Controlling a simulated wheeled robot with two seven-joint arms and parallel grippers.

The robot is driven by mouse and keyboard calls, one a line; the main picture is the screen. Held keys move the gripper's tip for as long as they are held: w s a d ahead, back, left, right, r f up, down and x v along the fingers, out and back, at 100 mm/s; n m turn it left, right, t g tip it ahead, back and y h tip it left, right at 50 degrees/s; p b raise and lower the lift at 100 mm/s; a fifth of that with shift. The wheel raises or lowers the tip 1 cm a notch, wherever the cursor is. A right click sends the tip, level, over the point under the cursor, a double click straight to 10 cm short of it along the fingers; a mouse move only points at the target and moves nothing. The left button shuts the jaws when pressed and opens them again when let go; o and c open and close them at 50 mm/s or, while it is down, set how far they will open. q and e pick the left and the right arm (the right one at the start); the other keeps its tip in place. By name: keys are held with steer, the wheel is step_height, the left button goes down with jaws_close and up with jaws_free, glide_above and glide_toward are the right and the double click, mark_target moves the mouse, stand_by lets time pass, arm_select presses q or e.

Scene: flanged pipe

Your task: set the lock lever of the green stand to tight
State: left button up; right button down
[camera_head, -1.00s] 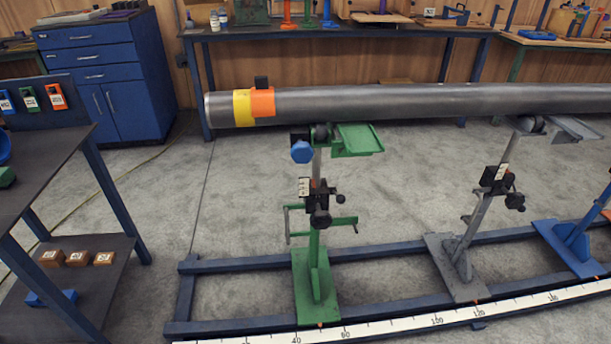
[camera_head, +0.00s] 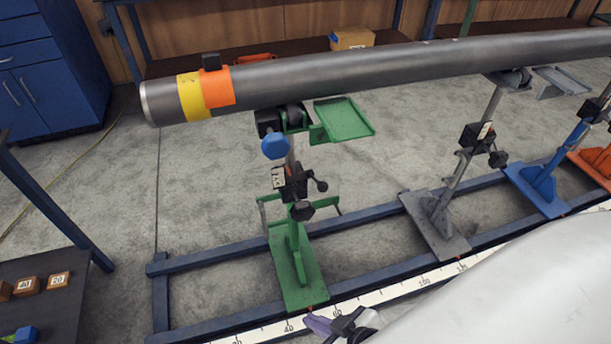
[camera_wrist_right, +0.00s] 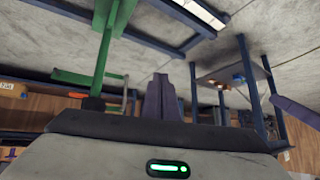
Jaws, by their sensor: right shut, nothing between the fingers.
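The green stand (camera_head: 297,265) is upright on the blue floor rails, under the left end of the grey pipe (camera_head: 370,78). A dark clamp block (camera_head: 292,184) with a small labelled plate (camera_head: 279,178) sits on its post. A black lever with a knob (camera_head: 318,185) sticks out to the right of the block; I cannot read its setting. My right gripper (camera_head: 320,326) is at the bottom edge, low and in front of the stand's foot, apart from the lever. Its purple fingers (camera_wrist_right: 161,97) are shut and empty in the wrist view, where the green stand (camera_wrist_right: 103,60) appears upside down.
A blue knob (camera_head: 275,147) and green tray (camera_head: 343,119) are near the stand's top. The grey stand (camera_head: 437,222) and blue stand (camera_head: 540,185) are to the right. A white scale strip (camera_head: 400,292) runs along the front rail.

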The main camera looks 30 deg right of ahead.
steer(key=n+t+h+p, duration=0.1)
steer(key=t+h+p, duration=0.2)
steer(key=p, duration=0.3)
glide_toward(320, 185)
steer(key=w+a+r, duration=0.1)
steer(key=w+r, duration=0.2)
steer(key=r, duration=0.2)
steer(key=shift+w+a+f, duration=0.2)
steer(key=shift+f, duration=0.05)
steer(key=shift+w, duration=0.1)
steer(key=shift+w+d+f+b, duration=0.15)
steer(key=shift+w+d+f, duration=0.1)
steer(key=shift+w+f, duration=0.85)
steer(key=shift+w+d+f+b, duration=0.15)
steer(key=shift+w+d+f, duration=0.3)
steer(key=shift+f, duration=1.05)
steer(key=shift+w+d+f+b, duration=0.1)
steer(key=shift+w+f+b, duration=0.05)
steer(key=shift+w+f, duration=1)
